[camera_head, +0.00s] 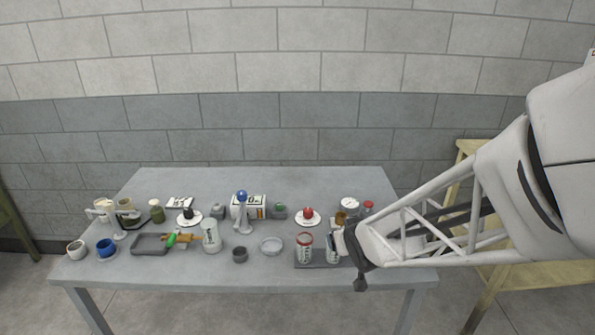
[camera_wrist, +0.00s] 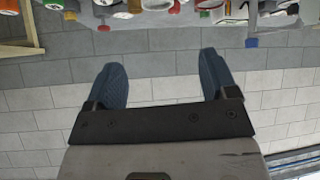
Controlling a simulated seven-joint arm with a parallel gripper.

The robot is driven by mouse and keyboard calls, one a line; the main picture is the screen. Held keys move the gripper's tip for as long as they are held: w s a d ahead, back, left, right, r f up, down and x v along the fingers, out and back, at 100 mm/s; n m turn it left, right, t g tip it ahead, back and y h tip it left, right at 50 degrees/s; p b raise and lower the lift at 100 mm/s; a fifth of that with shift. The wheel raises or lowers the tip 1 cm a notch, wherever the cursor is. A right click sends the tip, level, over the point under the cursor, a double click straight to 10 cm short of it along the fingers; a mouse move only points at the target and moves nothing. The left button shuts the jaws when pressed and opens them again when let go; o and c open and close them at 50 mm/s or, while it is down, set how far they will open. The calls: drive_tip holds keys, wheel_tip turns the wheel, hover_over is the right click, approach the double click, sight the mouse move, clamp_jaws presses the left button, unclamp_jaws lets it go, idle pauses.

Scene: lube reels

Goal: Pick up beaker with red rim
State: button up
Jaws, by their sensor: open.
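The beaker with the red rim (camera_head: 304,248) stands upright at the front right of the grey table, on a dark flat tray (camera_head: 318,264). A second clear beaker (camera_head: 332,248) stands just to its right, partly hidden by my arm. My gripper (camera_wrist: 164,75) is open and empty, with its two blue-grey fingers wide apart in the wrist view. In the head view my arm's end is at the table's right side, right of both beakers, and its fingers cannot be made out. I cannot tell which object in the wrist view is the beaker.
The grey table (camera_head: 190,272) also holds a tall clear beaker (camera_head: 211,236), a round shallow dish (camera_head: 271,246), a small dark cup (camera_head: 240,255) and a blue cup (camera_head: 105,247). A blue-balled stand (camera_head: 242,212) rises mid-table. A red-topped item (camera_head: 308,214) sits behind the red-rimmed beaker.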

sight(305, 240)
drive_tip(key=w+a+f+n+t+y, duration=0.2)
drive_tip(key=w+a+f+y, duration=0.2)
drive_tip(key=a+f, duration=0.3)
drive_tip(key=shift+w+f, duration=0.4)
drive_tip(key=shift+f, duration=0.2)
drive_tip(key=shift+x, duration=1.35)
drive_tip(key=shift+x, duration=2.55)
drive_tip(key=c, duration=1)
